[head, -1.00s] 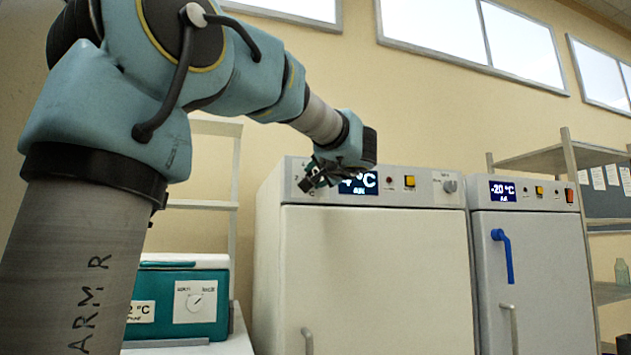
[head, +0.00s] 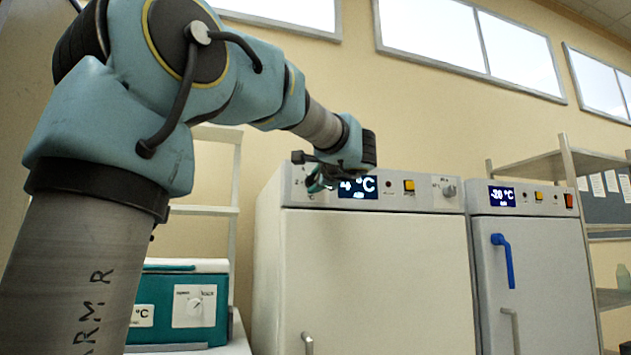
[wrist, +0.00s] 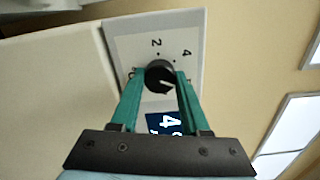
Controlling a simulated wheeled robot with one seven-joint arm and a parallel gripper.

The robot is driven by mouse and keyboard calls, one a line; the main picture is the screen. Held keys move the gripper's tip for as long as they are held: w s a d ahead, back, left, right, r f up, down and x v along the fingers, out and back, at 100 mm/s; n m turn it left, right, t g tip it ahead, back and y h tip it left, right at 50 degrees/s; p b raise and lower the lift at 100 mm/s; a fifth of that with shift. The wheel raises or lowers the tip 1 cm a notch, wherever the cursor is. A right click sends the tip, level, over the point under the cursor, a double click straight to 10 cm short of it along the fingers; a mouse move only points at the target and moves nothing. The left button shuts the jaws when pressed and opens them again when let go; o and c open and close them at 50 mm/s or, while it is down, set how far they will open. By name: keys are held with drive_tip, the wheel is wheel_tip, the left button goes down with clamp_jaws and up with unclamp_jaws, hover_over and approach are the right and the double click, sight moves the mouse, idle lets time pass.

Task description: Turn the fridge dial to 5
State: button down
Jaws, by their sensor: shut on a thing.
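The fridge (head: 375,275) is the large white cabinet with a blue display (head: 358,187) reading 4 °C. Its dial is a round black knob (wrist: 160,75) on a pale scale plate (wrist: 133,47), with the figures 2 and 4 readable in the wrist view. A light mark shows on the knob, but I cannot tell surely which figure it points to. My gripper (wrist: 161,80) is shut on the dial, with one green finger on each side. In the head view my gripper (head: 314,178) is at the panel's upper left and hides the dial.
A second freezer (head: 533,275) with a blue handle and a -20 °C display stands at the right. Shelving (head: 580,160) stands far right.

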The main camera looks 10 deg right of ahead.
drive_tip(key=shift+f+m, duration=0.1)
drive_tip(key=shift+m, duration=0.3)
drive_tip(key=shift+c, duration=1.9)
unclamp_jaws()
drive_tip(key=s+d+b, duration=0.1)
drive_tip(key=s, duration=0.9)
drive_tip(key=shift+s+d, duration=0.2)
drive_tip(key=shift+s, duration=0.15)
